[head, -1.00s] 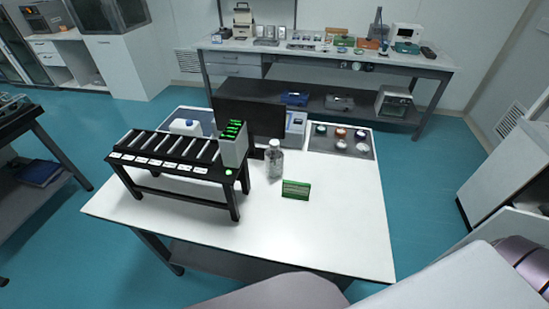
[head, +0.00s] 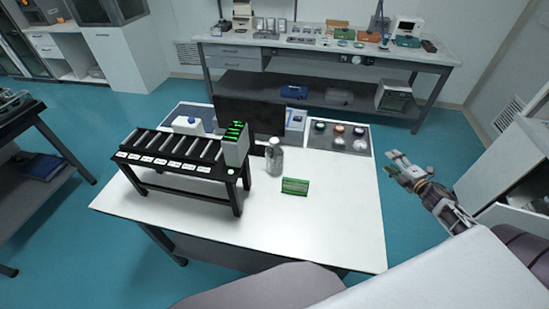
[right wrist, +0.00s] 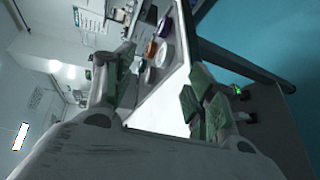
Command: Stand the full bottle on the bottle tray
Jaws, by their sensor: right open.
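A clear bottle with a white cap (head: 275,160) stands upright on the white table, just right of the black rack; I cannot tell its fill level. A white container with a blue cap (head: 187,124) is at the grey tray (head: 208,113) at the table's back left. Another grey tray (head: 323,147) with several round lidded items lies at the back right. I cannot tell which is the bottle tray. My right gripper (head: 392,162) is open and empty, beyond the table's right edge; its fingers show in the right wrist view (right wrist: 160,95). My left gripper is out of view.
A black rack (head: 180,163) with rollers and a grey box with green lights (head: 236,148) stands left of the bottle. A dark monitor (head: 247,116) is behind it. The front and right of the white table (head: 320,235) are clear.

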